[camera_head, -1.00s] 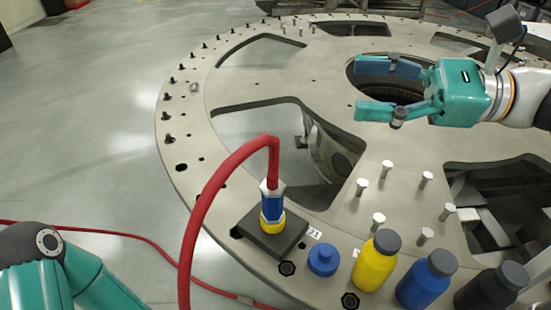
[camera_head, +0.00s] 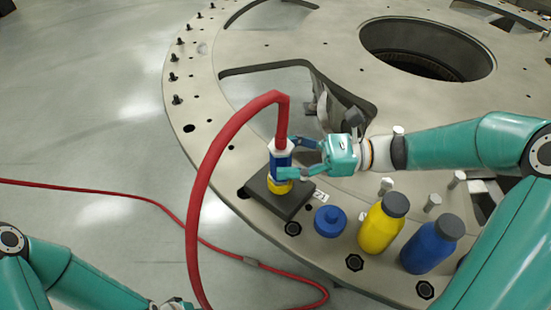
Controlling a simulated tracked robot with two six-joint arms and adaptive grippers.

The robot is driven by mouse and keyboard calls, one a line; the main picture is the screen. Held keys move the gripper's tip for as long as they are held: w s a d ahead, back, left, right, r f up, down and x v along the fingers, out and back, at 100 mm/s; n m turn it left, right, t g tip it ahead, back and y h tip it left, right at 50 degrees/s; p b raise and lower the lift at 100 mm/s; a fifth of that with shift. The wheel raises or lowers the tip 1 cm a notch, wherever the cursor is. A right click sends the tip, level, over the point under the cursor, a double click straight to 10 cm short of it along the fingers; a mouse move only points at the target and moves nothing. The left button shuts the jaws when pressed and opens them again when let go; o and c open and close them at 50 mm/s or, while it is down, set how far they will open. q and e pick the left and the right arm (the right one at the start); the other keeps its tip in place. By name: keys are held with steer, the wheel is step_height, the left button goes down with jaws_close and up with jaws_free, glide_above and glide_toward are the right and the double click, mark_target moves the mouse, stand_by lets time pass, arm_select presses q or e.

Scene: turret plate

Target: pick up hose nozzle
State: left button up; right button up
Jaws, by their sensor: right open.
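The hose nozzle (camera_head: 281,157) stands upright on a black square base (camera_head: 258,190) near the plate's edge. It is blue and white with a yellow lower ring, and a red hose (camera_head: 208,165) rises from its top and bends down to the left. My right gripper (camera_head: 291,159) reaches in from the right with its fingers open around the nozzle's body. One finger is in front of the nozzle and one is at its far right side; I cannot tell if they touch it. My left arm shows at the lower left, with its gripper only partly seen at the bottom edge.
A blue cap-like piece (camera_head: 330,221), a yellow bottle (camera_head: 382,225) and a blue bottle (camera_head: 431,246) stand right of the base. Short metal pegs stand behind them. The round turret plate (camera_head: 320,50) has large openings. The red hose trails over the floor at left.

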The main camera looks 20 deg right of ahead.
steer(key=shift+w+a, duration=0.2)
steer(key=shift+a, duration=0.45)
jaws_close()
steer(key=shift+r, duration=0.1)
